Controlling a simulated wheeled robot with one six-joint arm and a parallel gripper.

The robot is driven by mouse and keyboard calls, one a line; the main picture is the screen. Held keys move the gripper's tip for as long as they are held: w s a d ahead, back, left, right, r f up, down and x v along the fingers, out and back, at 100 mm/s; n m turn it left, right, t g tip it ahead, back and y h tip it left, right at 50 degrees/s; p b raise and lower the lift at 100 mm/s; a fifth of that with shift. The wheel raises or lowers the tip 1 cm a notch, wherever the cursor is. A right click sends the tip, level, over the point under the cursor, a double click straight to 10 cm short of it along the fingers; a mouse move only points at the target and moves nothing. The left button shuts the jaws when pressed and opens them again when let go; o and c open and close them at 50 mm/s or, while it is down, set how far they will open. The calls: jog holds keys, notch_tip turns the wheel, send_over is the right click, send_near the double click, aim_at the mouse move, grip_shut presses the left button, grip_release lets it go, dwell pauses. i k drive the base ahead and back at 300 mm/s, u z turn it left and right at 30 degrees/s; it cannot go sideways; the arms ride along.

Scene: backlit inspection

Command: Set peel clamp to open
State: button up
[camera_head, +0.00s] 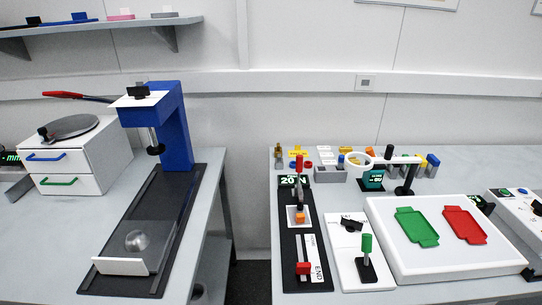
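No label that reads as peel clamp is legible, so I cannot tell for certain which part it is. A narrow black panel (288,246) on the right bench carries a small display, an upright lever with a red tip (298,163), an orange block (299,218) in a white-framed spot, and a red slider knob (303,268) beside a white strip marked END. Whether any clamp is open or shut cannot be told. My gripper is not in view.
A blue press (174,130) on a black base holds a metal ball (137,240) on the left bench. A white tray box (383,217) carries green (417,227) and red (463,224) trays. A ring magnifier (358,165) stands behind. A gap separates the benches.

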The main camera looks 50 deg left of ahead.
aim_at(299, 158)
jog(key=u, duration=0.8)
jog(key=i, duration=0.8)
jog(key=u, duration=1.15)
jog(key=i, duration=0.15)
jog(key=u, duration=0.1)
